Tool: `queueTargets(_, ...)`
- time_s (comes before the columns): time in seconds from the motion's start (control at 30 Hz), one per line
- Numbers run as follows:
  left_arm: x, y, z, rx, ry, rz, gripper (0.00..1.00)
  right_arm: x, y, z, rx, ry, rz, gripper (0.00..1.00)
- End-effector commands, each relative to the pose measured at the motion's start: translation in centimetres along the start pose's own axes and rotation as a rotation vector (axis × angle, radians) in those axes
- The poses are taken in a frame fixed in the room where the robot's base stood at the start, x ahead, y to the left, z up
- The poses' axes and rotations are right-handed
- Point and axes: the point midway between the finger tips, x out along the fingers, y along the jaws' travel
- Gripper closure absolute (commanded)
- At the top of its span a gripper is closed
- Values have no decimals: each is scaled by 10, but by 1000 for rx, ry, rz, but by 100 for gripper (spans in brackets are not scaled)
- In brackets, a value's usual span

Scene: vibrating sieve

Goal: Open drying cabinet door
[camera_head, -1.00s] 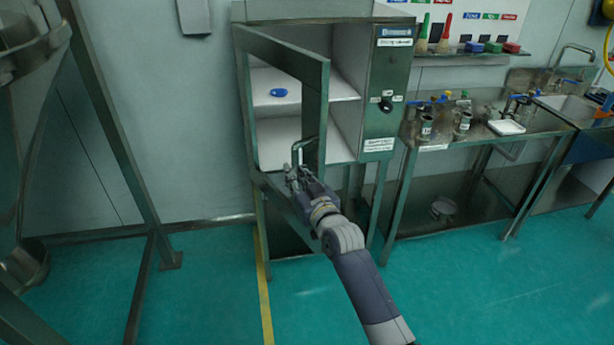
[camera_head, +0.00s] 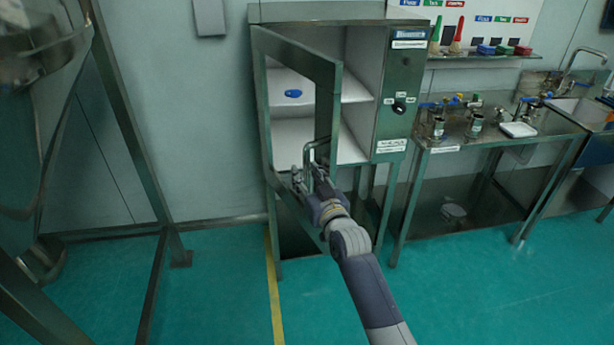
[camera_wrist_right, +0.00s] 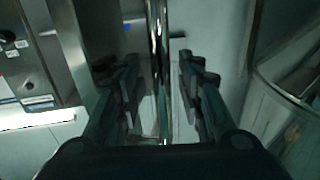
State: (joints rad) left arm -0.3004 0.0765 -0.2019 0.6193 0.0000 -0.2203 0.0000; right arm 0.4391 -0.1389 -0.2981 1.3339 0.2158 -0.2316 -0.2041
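The drying cabinet (camera_head: 402,75) stands against the wall, with its framed door (camera_head: 327,105) swung partway open towards me. The shelves show through and beside the door. A bar handle (camera_head: 320,150) is on the door's free edge. My right gripper (camera_head: 308,178) is at the lower part of this handle. In the right wrist view, the handle bar (camera_wrist_right: 160,70) runs between the two fingers of the right gripper (camera_wrist_right: 160,88). The fingers stand apart, with a visible gap to the bar on each side. My left gripper is not in view.
A steel frame (camera_head: 128,125) stands on the left. A steel bench (camera_head: 470,137) with fittings and a white tray (camera_head: 518,129) is right of the cabinet, with a sink beyond. A blue object (camera_head: 293,93) shows in the cabinet. The green floor (camera_head: 480,300) in front is clear.

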Motion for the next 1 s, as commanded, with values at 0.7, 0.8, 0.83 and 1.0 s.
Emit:
queueTargets(0.7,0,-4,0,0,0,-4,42,-65,0,0,1,2,0,65)
queueTargets(0.8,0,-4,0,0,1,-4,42,-83,0,0,0,1,1,65)
queueTargets(0.83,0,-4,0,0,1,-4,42,-88,1,0,0,2,1,65)
queueTargets(1.0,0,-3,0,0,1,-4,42,-110,1,0,1,1,1,65)
